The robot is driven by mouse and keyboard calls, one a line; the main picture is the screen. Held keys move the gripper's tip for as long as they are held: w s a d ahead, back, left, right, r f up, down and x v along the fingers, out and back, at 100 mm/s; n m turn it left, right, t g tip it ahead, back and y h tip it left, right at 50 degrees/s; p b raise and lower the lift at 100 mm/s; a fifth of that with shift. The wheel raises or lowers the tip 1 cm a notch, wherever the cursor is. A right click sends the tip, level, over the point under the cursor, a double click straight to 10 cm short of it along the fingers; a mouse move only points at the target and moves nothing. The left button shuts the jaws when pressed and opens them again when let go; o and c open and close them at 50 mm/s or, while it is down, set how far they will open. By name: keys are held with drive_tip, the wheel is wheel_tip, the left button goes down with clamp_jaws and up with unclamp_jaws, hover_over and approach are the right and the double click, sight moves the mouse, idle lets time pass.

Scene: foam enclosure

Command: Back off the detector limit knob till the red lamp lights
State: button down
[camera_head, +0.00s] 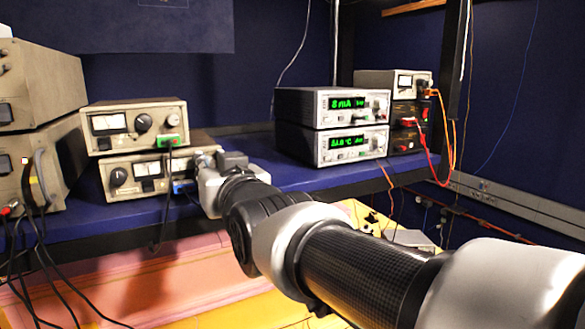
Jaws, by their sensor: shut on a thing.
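Two small beige meter units are stacked on the blue shelf, left of centre. The lower unit (109,192) has a black knob (118,176) at its left and a meter (148,169) in the middle. My gripper (203,161) is at the right end of this lower unit's front, shut on a knob there that it mostly hides. The upper unit (137,142) has a meter, a black knob (143,122) and a green plug (171,140). Panel labels are too small to read. I cannot make out a lit red lamp on either unit.
Two instruments with green displays (347,104) stand right of my gripper, beside a stack with red and orange leads (432,150). Larger grey boxes (42,85) stand at far left. Black cables (165,205) hang over the blue shelf's (70,226) front edge. Pink foam lies below.

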drive_tip(key=c, duration=1.4)
unclamp_jaws()
drive_tip(key=v, duration=1.2)
